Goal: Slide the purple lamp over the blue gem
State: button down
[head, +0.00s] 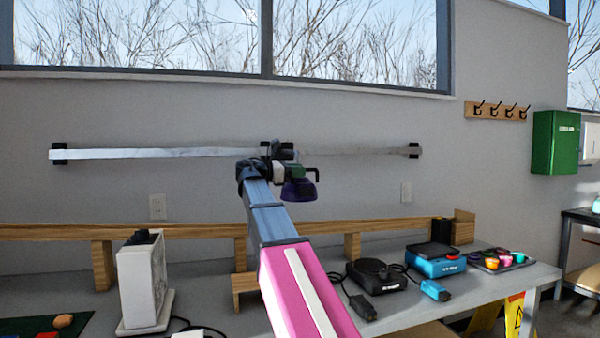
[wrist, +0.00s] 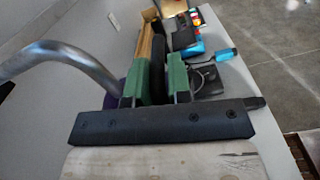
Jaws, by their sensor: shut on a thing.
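The purple lamp (head: 299,191) hangs below the metal wall rail (head: 150,153), near the rail's middle. My gripper (head: 295,172) is at the lamp, just above its purple shade. In the wrist view my gripper (wrist: 155,88) has its green fingers on either side of a black part of the lamp (wrist: 157,72). A bit of purple shade shows left of the fingers. The rail (wrist: 70,52) curves past at the left there. I cannot make out the blue gem for certain; a small blue patch shows at the lower left edge of the head view.
A green mat (head: 30,326) with small coloured pieces lies at the bench's left end. A white device (head: 143,280), a black device (head: 376,275), a blue box (head: 435,262) and a tray of coloured cups (head: 500,261) stand on the bench. A wooden shelf (head: 200,230) runs along the wall.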

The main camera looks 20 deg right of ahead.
jog(key=shift+w+r, duration=0.2)
jog(key=shift+w, duration=0.05)
jog(key=c, duration=1.2)
grip_release()
jog(key=shift+o, duration=0.4)
jog(key=shift+f, duration=0.1)
jog(key=shift+s+a, duration=0.1)
jog(key=a, duration=1)
jog(key=shift+a, duration=0.35)
